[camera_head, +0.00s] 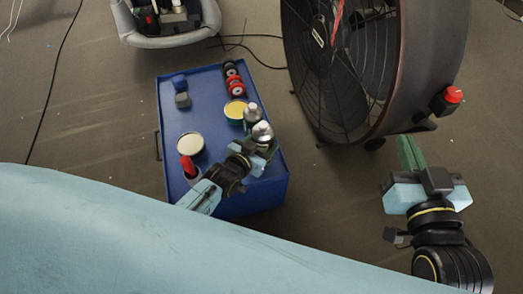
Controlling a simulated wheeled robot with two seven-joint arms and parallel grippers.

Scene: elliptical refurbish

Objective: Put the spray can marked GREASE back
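Two silver-topped spray cans stand close together at the right edge of a blue cart, a nearer one (262,133) and a farther one (251,111). Their markings are too small to read, so I cannot tell which says GREASE. My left gripper (259,152) is over the cart's right side, right at the nearer can. Its fingers are mostly hidden, and I cannot tell whether they hold the can. My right gripper (411,152) is over the floor right of the cart, with no object visible at its green fingers. Its finger gap is unclear.
The blue cart top (208,112) also holds a yellow-topped tin (235,109), a pale-topped tin (190,143), a red-topped item (188,166), red and black rolls (234,80) and small blue-grey blocks (181,92). A large fan (400,70) stands close at right. Cables cross the floor.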

